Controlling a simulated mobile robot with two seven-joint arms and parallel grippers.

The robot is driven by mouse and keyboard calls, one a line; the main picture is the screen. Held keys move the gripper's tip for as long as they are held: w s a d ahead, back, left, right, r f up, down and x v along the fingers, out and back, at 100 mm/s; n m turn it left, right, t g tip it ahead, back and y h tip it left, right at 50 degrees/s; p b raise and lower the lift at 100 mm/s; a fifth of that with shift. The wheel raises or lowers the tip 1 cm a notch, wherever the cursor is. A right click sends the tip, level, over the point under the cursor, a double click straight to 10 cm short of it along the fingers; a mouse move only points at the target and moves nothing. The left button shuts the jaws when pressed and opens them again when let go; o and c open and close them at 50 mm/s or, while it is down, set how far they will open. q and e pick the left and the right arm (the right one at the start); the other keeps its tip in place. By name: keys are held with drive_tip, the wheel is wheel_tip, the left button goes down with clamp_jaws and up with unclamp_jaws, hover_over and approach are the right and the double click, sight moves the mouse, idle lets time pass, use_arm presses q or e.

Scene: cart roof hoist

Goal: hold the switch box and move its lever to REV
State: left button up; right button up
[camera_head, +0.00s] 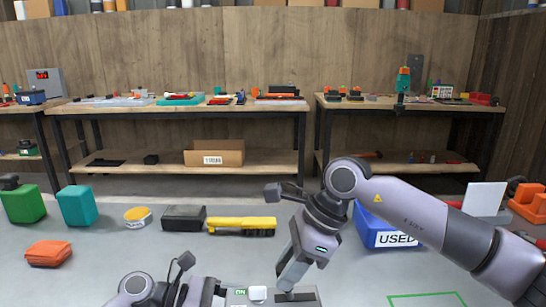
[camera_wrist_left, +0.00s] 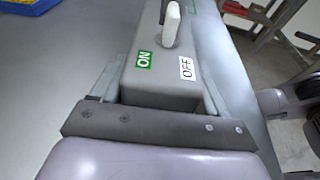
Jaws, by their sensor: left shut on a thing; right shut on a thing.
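The grey switch box (camera_wrist_left: 155,85) is at the bottom edge of the head view, partly cut off. It has a white lever (camera_wrist_left: 171,22) between a green ON label (camera_wrist_left: 144,59) and a white OFF label (camera_wrist_left: 186,68). No REV label is readable. My left gripper (camera_wrist_left: 157,95) is shut on the near end of the box, a finger along each side. My right gripper (camera_head: 284,288) points down at the box's right part, by a dark slot (camera_head: 305,297). It is shut on what appears to be a second lever, mostly hidden by the fingers.
Teal and green containers and an orange case stand left. Workbenches line the back wall.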

sight(255, 289)
drive_tip(key=shift+a, duration=0.15)
drive_tip(key=shift+a+f, duration=0.2)
drive_tip(key=shift+a, duration=0.5)
drive_tip(key=shift+s+a+f, duration=0.15)
drive_tip(key=shift+a+f, duration=0.2)
drive_tip(key=shift+a, duration=0.2)
drive_tip(key=shift+a+f, duration=0.15)
drive_tip(key=shift+a, duration=0.1)
drive_tip(key=shift+s+a+f, duration=0.2)
drive_tip(key=shift+a+f, duration=0.15)
drive_tip(key=shift+a, duration=0.15)
drive_tip(key=shift+o, duration=0.6)
drive_tip(key=shift+a+f, duration=0.25)
drive_tip(key=shift+a, duration=0.1)
